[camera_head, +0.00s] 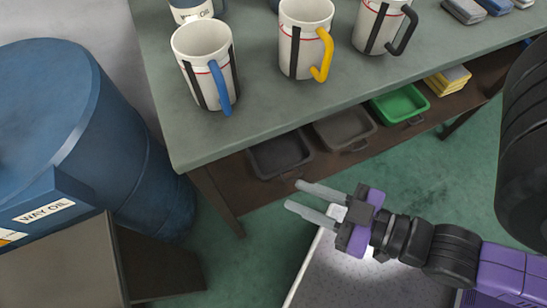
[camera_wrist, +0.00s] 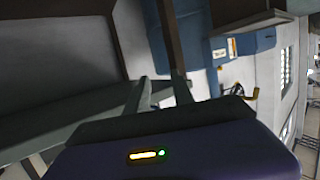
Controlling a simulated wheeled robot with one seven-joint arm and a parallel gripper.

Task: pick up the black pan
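The black pan (camera_head: 280,154) is a shallow open tray on the brown lower shelf (camera_head: 222,192) under the green workbench, nearest the bench's left end. The bench top hides part of its back edge. My gripper (camera_head: 293,195) is below it in the head view, pointing left, with its two grey fingers apart and nothing between them. It is clear of the pan. The fingers also show in the wrist view (camera_wrist: 160,84), spread and empty. I cannot make out the pan in the wrist view.
A dark grey-brown pan (camera_head: 344,128) and a green pan (camera_head: 401,104) stand to its right. Several mugs, including one with a yellow handle (camera_head: 304,40), stand on the workbench top (camera_head: 260,108). A blue drum (camera_head: 130,140) and a WAY OIL box (camera_head: 48,212) are at left.

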